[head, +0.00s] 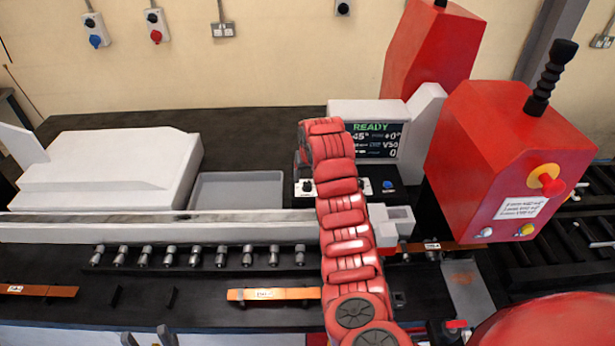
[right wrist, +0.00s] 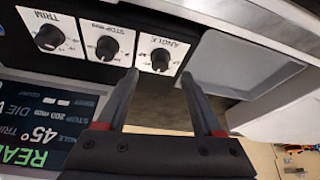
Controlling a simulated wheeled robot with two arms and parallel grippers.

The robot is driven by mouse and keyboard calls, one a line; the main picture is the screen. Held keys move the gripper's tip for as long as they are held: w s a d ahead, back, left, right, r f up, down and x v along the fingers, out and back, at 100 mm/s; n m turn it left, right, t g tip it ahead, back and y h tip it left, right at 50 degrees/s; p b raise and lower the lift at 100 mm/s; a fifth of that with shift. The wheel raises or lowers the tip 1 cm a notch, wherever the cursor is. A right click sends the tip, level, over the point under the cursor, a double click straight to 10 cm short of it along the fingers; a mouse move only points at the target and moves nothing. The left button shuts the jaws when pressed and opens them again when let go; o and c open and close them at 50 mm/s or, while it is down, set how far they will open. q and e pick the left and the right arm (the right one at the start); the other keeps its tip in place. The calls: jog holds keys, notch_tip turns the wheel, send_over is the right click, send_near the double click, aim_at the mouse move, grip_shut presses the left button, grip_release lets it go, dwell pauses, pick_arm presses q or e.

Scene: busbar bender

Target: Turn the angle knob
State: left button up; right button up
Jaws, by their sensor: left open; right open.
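The angle knob (right wrist: 160,60) is a black dial on a white plate marked ANGLE, shown upside down in the right wrist view. In the head view it (head: 307,187) shows just left of my right arm. My right gripper (right wrist: 161,74) is open, its two fingertips apart at either side of the knob's near edge; I cannot tell whether they touch it. In the head view my right arm hides most of that gripper. My left gripper (head: 148,338) is open and empty at the bottom edge of the head view, only its fingertips showing.
Stop (right wrist: 107,47) and trim (right wrist: 49,38) knobs sit beside the angle knob. The display (head: 376,140) reads READY and 45°. A grey tray (head: 236,190) lies left of the panel. A red machine head (head: 500,165) stands right; copper bars (head: 273,294) lie in front.

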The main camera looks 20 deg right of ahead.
aim_at(307, 183)
jog(key=shift+p+x, duration=0.4)
jog(key=shift+x, duration=0.7)
jog(key=shift+p+x, duration=0.3)
jog(key=shift+x, duration=0.65)
jog(key=shift+c, duration=0.3)
grip_shut()
